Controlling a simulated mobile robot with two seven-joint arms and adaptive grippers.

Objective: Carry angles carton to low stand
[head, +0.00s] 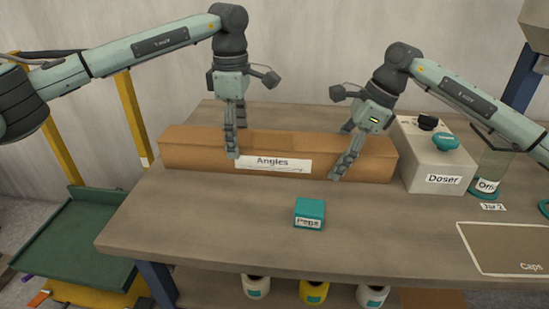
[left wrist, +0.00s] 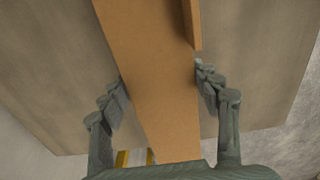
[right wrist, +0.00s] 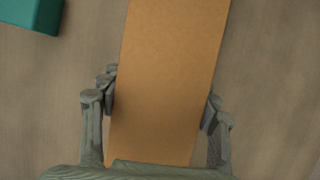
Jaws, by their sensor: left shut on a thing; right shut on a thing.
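The long brown angles carton (head: 215,143) lies on the wooden table (head: 190,222), with a white "Angles" label on its front. My left gripper (head: 235,143) is shut across its width, left of the middle. The left wrist view shows a finger on each side of the carton (left wrist: 155,75). My right gripper (head: 345,158) is shut across the carton near its right end. The right wrist view shows the carton (right wrist: 165,80) between both fingers. A low green stand (head: 75,240) with a flat top is on the floor left of the table.
A teal "Pegs" box (head: 309,213) sits in front of the carton. A white "Doser" box (head: 435,165) stands close to its right end. A "Caps" mat (head: 505,245) lies at right. Several jars (head: 314,291) sit below the table. Yellow posts (head: 133,115) rise behind the stand.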

